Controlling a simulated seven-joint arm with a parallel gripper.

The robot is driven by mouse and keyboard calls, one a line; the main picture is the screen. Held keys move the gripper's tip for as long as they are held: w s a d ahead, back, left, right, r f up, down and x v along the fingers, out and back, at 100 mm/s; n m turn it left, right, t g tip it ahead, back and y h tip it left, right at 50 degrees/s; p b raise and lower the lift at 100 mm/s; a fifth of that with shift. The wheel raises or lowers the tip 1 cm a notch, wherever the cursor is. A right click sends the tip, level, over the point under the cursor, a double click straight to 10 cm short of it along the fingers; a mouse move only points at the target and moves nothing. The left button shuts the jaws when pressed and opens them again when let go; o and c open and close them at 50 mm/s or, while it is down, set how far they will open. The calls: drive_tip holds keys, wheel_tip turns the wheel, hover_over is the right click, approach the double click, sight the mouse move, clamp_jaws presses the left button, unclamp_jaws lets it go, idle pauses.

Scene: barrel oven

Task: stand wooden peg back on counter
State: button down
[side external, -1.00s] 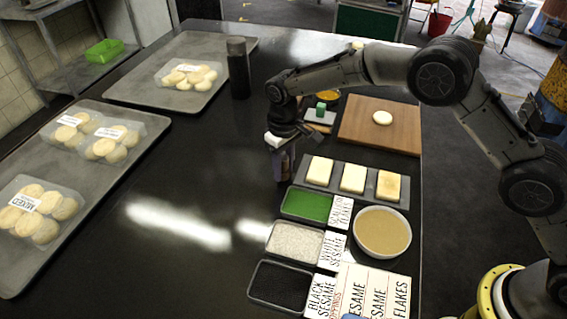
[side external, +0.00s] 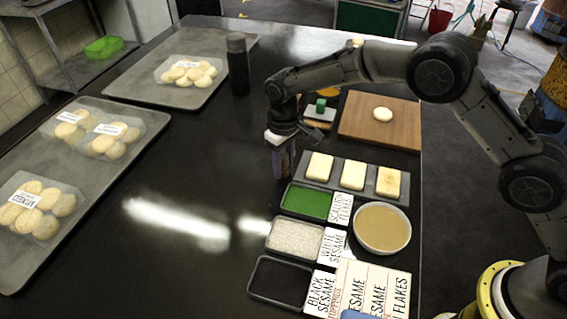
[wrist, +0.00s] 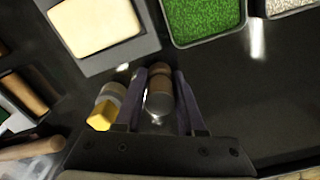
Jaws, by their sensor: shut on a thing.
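My gripper (side external: 283,168) points down at the counter (side external: 200,170), just left of the grey tray with pale slabs. In the wrist view its two dark fingers (wrist: 160,75) are shut on the wooden peg (wrist: 160,88), a brown cylinder with a greyish rounded end towards the camera. In the side view the fingers hide most of the peg. I cannot tell whether its lower end touches the counter. A grey cylinder with a yellow end (wrist: 101,114) is close beside the left finger in the wrist view.
The slab tray (side external: 376,198) and the green topping tray (side external: 283,205) are close to my gripper. A wooden board (side external: 400,135) with a white round lies behind at right. A dark cylinder (side external: 238,65) stands at back left.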

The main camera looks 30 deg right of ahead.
drive_tip(key=shift+f, duration=0.4)
idle(0.3)
drive_tip(key=shift+c, duration=2.2)
unclamp_jaws()
drive_tip(key=shift+r, duration=0.1)
